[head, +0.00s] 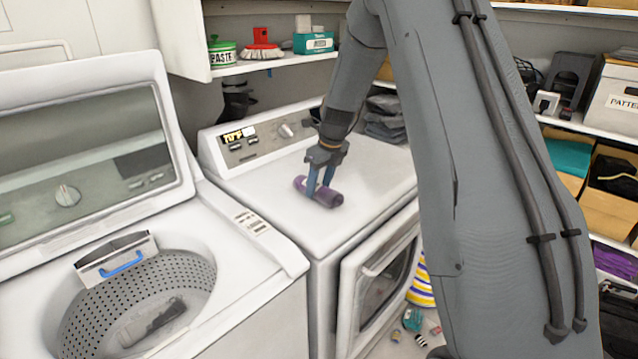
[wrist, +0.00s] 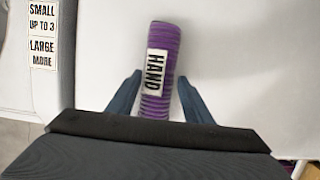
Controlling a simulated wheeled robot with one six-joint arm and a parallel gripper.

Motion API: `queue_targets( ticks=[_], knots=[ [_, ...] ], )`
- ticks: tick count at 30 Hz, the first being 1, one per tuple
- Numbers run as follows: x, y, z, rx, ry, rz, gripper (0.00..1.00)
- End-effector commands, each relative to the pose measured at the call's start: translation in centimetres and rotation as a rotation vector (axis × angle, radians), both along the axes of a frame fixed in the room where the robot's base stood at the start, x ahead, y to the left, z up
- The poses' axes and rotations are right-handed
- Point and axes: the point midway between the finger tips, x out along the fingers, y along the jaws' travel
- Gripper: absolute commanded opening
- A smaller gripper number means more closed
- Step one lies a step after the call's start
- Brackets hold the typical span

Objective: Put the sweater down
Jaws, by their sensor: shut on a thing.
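The thing in my gripper is a rolled purple ribbed bundle (head: 328,197), likely the sweater, with a white label reading HAND. My gripper (head: 321,186) is shut on it, one finger on each side, over the white top of the dryer (head: 270,195). In the wrist view the purple roll (wrist: 158,97) lies lengthwise between the fingertips of my gripper (wrist: 160,88). The roll appears at or very close to the dryer top; I cannot tell whether it touches.
The open washer (head: 225,235) stands at the left with a grey item in its drum. The dryer top around the roll is clear. Folded dark cloth (head: 385,118) lies behind. A shelf (head: 245,66) holds paste, a brush and a box. Shelves with bins stand right.

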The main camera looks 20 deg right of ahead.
Motion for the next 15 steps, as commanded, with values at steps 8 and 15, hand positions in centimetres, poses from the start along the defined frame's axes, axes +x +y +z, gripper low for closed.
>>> queue_targets(
  ticks=[8,15],
  knots=[
    [0.02,0.01,-0.24,0.000,0.000,0.000,0.48],
    [0.03,0.02,-0.19,0.000,0.000,0.000,0.65]
  ],
)
